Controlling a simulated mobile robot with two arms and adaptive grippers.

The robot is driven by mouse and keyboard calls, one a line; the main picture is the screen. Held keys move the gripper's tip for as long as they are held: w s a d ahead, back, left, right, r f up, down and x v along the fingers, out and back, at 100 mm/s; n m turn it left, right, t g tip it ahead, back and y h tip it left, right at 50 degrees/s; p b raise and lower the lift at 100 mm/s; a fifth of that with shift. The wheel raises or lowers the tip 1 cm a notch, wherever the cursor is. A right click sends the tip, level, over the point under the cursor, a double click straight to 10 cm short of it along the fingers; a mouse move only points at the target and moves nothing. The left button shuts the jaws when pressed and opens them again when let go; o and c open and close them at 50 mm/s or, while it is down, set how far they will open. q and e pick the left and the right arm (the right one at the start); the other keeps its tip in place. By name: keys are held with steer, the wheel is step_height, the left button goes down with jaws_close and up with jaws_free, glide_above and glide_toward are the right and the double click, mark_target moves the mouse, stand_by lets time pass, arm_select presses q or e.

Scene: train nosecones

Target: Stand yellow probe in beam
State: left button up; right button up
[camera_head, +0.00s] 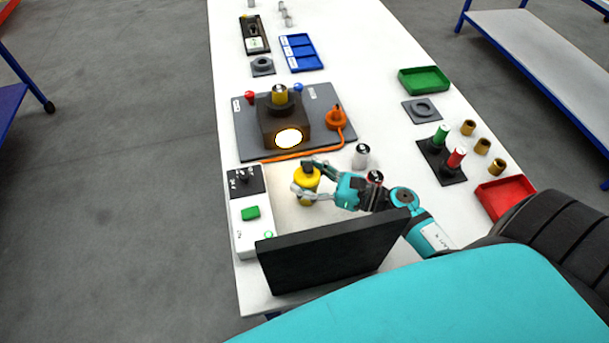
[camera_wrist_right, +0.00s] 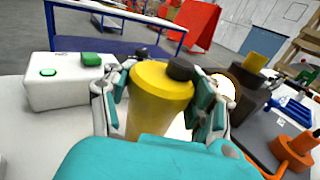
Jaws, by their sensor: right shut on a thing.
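The yellow probe (camera_head: 309,178), a cylinder with a dark knob on top, is held roughly upright by my right gripper (camera_head: 305,180). Its fingers close on both sides of the probe (camera_wrist_right: 160,95), which also shows large in the wrist view. The probe is in front of the brown lamp housing (camera_head: 282,112) and its glowing round lens (camera_head: 288,138), between them and the black panel (camera_head: 330,252). The probe's lower end is partly hidden; I cannot tell whether it touches the table. My left gripper is not in view.
A white box with a green button (camera_head: 250,212) stands close left of the probe. An orange cable (camera_head: 300,154) runs behind it. A grey-white cylinder (camera_head: 361,156) stands right of it. Green (camera_head: 424,80) and red (camera_head: 505,194) trays lie along the right side.

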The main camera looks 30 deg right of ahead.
steer(key=shift+f, duration=0.15)
steer(key=o, duration=1.3)
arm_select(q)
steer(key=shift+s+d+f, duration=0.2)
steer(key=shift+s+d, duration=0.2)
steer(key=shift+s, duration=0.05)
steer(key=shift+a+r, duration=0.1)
arm_select(e)
steer(key=shift+s+d, duration=0.1)
steer(key=shift+s, duration=0.05)
steer(key=b+v, duration=0.4)
steer(key=v, duration=0.6)
steer(key=shift+s+d+b, duration=0.25)
steer(key=shift+b, duration=0.05)
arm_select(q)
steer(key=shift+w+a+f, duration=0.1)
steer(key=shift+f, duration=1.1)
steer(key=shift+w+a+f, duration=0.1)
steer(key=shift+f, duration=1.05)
arm_select(e)
steer(key=shift+s+d, duration=0.35)
